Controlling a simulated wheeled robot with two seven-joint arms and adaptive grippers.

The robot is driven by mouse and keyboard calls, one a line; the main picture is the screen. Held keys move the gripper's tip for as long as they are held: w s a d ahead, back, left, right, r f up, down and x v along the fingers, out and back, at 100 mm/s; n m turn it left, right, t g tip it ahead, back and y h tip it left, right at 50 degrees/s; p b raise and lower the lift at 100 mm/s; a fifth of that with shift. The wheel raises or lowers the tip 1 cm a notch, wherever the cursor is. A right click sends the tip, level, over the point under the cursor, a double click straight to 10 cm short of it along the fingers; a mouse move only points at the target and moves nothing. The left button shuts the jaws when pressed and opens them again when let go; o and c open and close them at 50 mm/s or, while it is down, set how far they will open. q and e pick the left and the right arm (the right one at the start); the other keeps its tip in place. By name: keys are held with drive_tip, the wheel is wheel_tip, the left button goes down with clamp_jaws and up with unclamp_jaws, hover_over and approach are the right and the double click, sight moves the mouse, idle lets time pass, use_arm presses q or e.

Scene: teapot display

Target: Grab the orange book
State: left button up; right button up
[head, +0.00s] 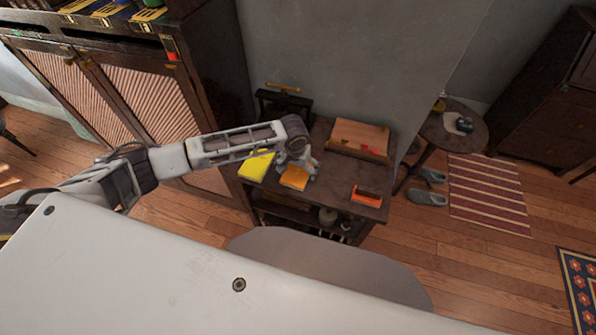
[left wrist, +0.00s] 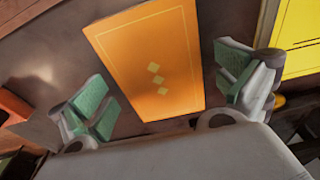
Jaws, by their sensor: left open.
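The orange book (head: 294,177) lies flat on a small dark wooden table (head: 325,195) in the head view. In the left wrist view the orange book (left wrist: 150,62) shows its cover, with small yellow diamonds, between the two green-padded fingers. My left gripper (head: 297,168) is over the book in the head view. In the left wrist view my left gripper (left wrist: 165,98) is open, with one finger on each side of the book. I cannot tell whether the pads touch it. My right gripper is not in view.
A yellow book (head: 256,165) lies left of the orange one and also shows in the left wrist view (left wrist: 298,38). A red-orange item (head: 366,197) lies at the table's right. A wooden slanted box (head: 358,138) stands behind. A cabinet (head: 130,90) is at left.

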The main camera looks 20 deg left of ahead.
sight(298, 170)
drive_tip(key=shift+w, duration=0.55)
use_arm(q)
drive_tip(key=c, duration=1.1)
drive_tip(key=shift+r, duration=0.1)
wheel_tip(298, 170, up, 9)
drive_tip(key=shift+f, duration=0.15)
drive_tip(key=shift+r, duration=0.6)
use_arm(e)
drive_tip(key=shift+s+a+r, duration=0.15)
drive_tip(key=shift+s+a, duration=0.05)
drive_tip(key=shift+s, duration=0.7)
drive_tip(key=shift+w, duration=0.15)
